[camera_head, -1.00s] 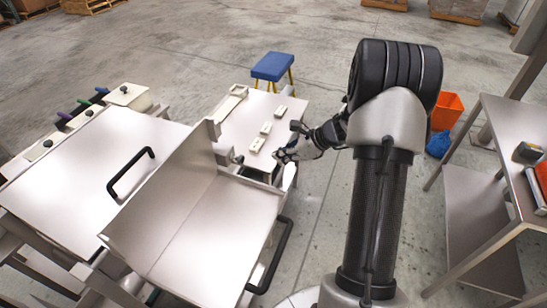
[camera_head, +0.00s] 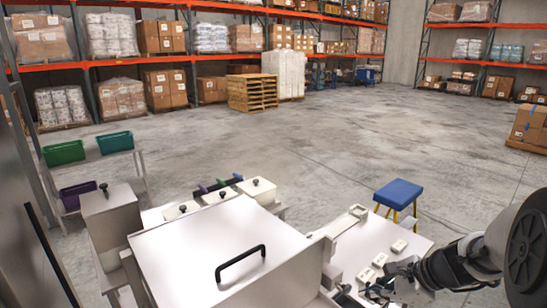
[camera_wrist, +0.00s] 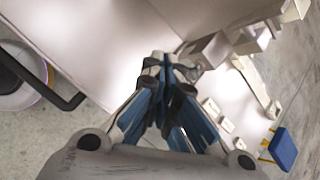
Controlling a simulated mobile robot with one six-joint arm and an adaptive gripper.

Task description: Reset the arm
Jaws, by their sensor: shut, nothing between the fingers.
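My gripper (camera_head: 374,292) is at the lower right of the head view, beside the near end of the pale table with small white blocks, partly cut off by the frame's bottom edge. In the wrist view my gripper (camera_wrist: 160,60) has its blue-sided fingers drawn together at the tips with nothing between them. My dark arm (camera_head: 455,268) reaches in from the right edge of the head view.
Small white blocks (camera_head: 379,260) lie on the pale table (camera_head: 350,245). A metal lid with a black handle (camera_head: 240,264) stands to its left. A blue stool (camera_head: 398,190) is behind it. Open concrete floor (camera_head: 300,140) stretches towards the racks (camera_head: 200,62).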

